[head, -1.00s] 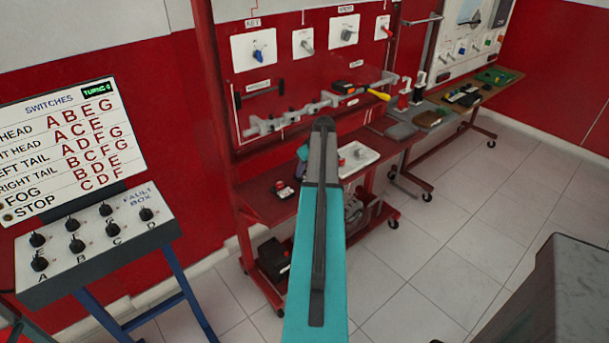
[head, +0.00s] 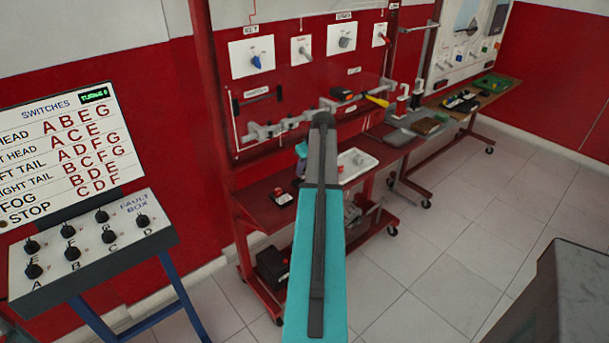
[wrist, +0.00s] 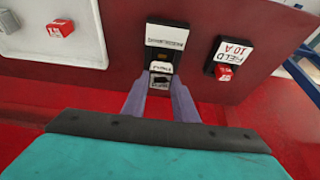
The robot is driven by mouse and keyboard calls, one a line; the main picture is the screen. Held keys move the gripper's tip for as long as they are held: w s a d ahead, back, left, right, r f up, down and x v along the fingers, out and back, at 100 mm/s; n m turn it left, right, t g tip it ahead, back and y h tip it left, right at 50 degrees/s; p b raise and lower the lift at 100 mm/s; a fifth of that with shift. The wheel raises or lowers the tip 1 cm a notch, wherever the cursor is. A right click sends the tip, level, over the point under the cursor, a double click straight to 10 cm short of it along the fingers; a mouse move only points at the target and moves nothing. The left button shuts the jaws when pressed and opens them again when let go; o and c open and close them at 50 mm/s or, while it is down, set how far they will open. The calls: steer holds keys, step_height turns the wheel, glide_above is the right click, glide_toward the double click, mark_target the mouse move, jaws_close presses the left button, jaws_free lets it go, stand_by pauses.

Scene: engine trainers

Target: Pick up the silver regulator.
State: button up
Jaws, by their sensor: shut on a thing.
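My gripper (wrist: 160,82) shows in the wrist view as two purple fingers at the front of my teal wrist. They are shut on a small dark box with white labels, which I take to be the silver regulator (wrist: 166,35). Its lettering is upside down and too small to read surely, and little silver shows. The box is over or on the red bench; contact underneath is hidden. In the head view my gripper (head: 300,161) shows only as a bit of teal and purple behind my arm, beside the bench, and the regulator is hidden there.
A small box labelled FIELD 10 A (wrist: 230,58) with a red part sits just right of the held box. A white tray (head: 358,164) stands on the red bench (head: 258,208). A red upright panel (head: 300,75) rises behind. The fault box (head: 95,250) stands at left.

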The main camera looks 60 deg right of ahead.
steer(key=s+d+r+b, duration=0.1)
steer(key=s+d, duration=0.3)
steer(key=s, duration=1.1)
steer(key=shift+s+d+r+b, duration=0.15)
steer(key=shift+d+b, duration=0.15)
steer(key=shift+b, duration=0.45)
steer(key=shift+r, duration=0.15)
steer(key=shift+r+p, duration=1.6)
steer(key=shift+r, duration=1.2)
